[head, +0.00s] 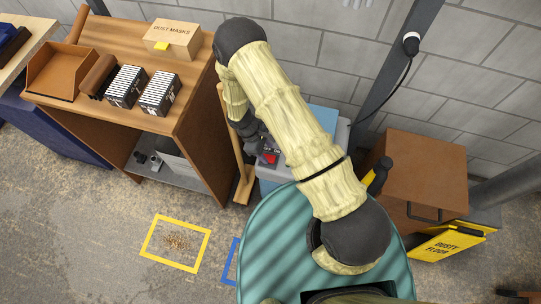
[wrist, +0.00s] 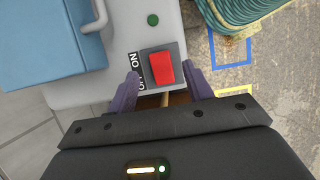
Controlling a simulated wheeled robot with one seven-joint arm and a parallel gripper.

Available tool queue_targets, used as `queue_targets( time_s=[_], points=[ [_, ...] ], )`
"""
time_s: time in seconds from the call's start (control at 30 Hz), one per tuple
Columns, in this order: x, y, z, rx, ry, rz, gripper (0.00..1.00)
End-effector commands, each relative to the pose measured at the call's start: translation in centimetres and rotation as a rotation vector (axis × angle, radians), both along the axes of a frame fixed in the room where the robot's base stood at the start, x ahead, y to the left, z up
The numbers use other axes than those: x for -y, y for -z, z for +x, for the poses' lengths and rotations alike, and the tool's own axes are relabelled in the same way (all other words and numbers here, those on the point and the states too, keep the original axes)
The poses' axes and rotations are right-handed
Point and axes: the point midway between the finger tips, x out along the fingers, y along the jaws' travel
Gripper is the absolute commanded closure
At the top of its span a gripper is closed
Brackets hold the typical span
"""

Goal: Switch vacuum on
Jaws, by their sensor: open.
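The vacuum's grey housing (wrist: 110,75) fills the left and middle of the wrist view, with a red rocker switch (wrist: 165,70) on a dark plate. The lettering beside the switch reads ON, with a second word partly covered by a finger. A small dark green round spot (wrist: 152,20) lies above the switch. In the head view the red switch (head: 269,158) shows small beside my arm. My gripper (wrist: 161,90) is open and empty, its purple fingers on either side of the switch's lower part. I cannot tell whether they touch the housing.
A blue box-like part with a handle (wrist: 75,35) sits on the housing. A wooden workbench (head: 190,95) stands left, a brown cabinet (head: 425,170) right. Yellow (head: 160,257) and blue floor markings lie in front.

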Motion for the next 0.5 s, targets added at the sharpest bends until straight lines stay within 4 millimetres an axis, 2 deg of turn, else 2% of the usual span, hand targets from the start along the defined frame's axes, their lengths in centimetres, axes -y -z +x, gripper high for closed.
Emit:
queue_targets(
  time_s=[0.23,0.5],
  points=[
    [1.3,3.4,-0.5,-0.002,-0.001,0.0,0.49],
    [1.7,4.3,-0.6,0.001,0.0,0.001,0.49]
  ],
)
